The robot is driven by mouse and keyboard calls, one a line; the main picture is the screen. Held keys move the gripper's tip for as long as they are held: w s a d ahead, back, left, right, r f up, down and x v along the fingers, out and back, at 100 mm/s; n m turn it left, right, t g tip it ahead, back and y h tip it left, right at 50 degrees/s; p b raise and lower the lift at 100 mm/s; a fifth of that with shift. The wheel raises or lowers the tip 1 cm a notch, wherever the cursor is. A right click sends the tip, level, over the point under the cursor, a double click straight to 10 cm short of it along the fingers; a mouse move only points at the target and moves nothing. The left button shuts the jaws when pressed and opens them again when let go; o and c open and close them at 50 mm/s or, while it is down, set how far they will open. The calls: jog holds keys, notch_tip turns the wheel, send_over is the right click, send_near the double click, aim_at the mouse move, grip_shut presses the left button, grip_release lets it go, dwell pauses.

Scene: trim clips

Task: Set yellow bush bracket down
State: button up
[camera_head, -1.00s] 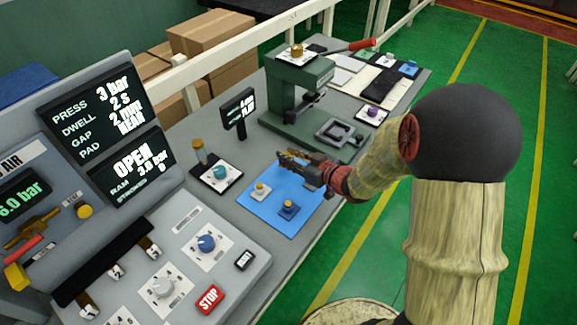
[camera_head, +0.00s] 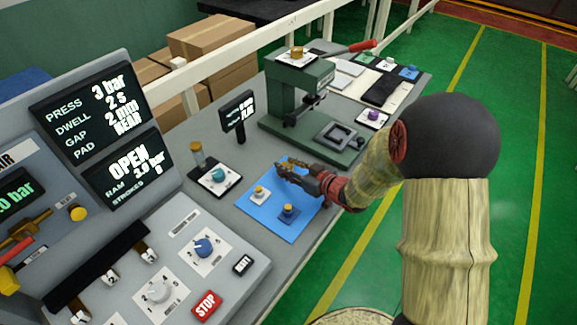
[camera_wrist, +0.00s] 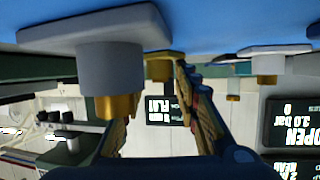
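The yellow bush bracket (camera_wrist: 160,66) is at my fingertips, its plate up against or very near the blue mat (camera_wrist: 215,28); I cannot tell whether it touches. In the head view, my gripper (camera_head: 284,171) is low over the far part of the blue mat (camera_head: 270,228), and the bracket is mostly hidden there. My gripper (camera_wrist: 160,85) seems shut on the bracket's bush; the left fingertip is hidden behind a nearer bracket. The wrist view is upside down. A white bracket (camera_head: 259,195) and a blue bracket (camera_head: 288,212) stand on the mat nearer the control panel.
A green press (camera_head: 300,100) stands behind the mat. A teal part on a black-edged pad (camera_head: 218,177) and a small display (camera_head: 238,109) are left of the mat. A purple part (camera_head: 373,115) lies right of the press. The mat's front corner is clear.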

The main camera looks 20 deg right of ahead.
jog(key=shift+o, duration=1)
jog(key=shift+r, duration=0.25)
jog(key=p+v, duration=0.4)
jog(key=v, duration=0.7)
jog(key=shift+s+d, duration=0.15)
jog(key=shift+s, duration=0.15)
jog(key=shift+d+r, duration=0.1)
jog(key=shift+r, duration=0.1)
jog(key=w+d+r+m+h, duration=0.1)
jog(key=w+d+r+h, duration=0.1)
jog(key=d+r+h, duration=0.35)
jog(key=s+r+m+g+h, duration=0.3)
jog(key=s+r, duration=0.1)
jog(key=r, duration=0.3)
jog(key=s+a+r+g+y, duration=0.1)
jog(key=s+a+r+g, duration=0.1)
jog(key=s+a, duration=0.3)
jog(key=s+a+r+m+g+y, duration=0.1)
jog(key=s+a, duration=0.5)
jog(key=s, duration=0.8)
jog(key=shift+a+r+g, duration=0.15)
jog(key=shift+r+g, duration=0.35)
jog(key=shift+r, duration=0.45)
